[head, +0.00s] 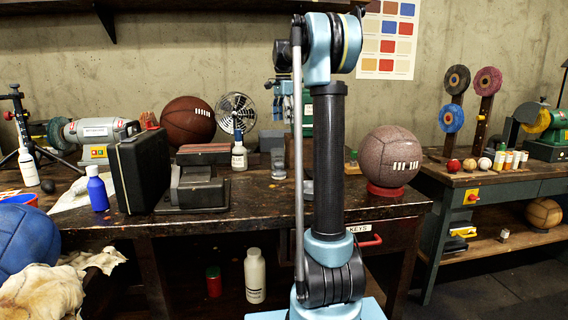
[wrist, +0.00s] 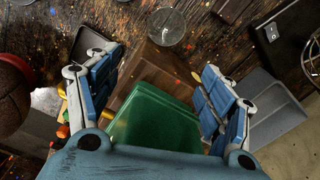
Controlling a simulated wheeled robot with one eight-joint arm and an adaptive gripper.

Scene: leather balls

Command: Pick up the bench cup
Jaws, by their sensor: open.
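The likely bench cup is a clear, glassy cup (head: 278,164) standing upright on the dark workbench, just left of my arm in the head view. In the wrist view its round rim (wrist: 167,27) shows near the top, beyond my fingers and apart from them. My gripper (wrist: 160,75) is open, with its blue and white fingers spread on either side of a brown box and a green thing below. Nothing is held. In the head view my gripper (head: 284,98) is partly hidden behind my arm, above the back of the bench.
A brown ball (head: 188,121), a fan (head: 236,112), a white bottle (head: 239,155) and a black case (head: 140,171) stand left of the cup. A speckled ball (head: 391,157) on a red ring is right. The green thing (wrist: 155,125) lies close below my gripper.

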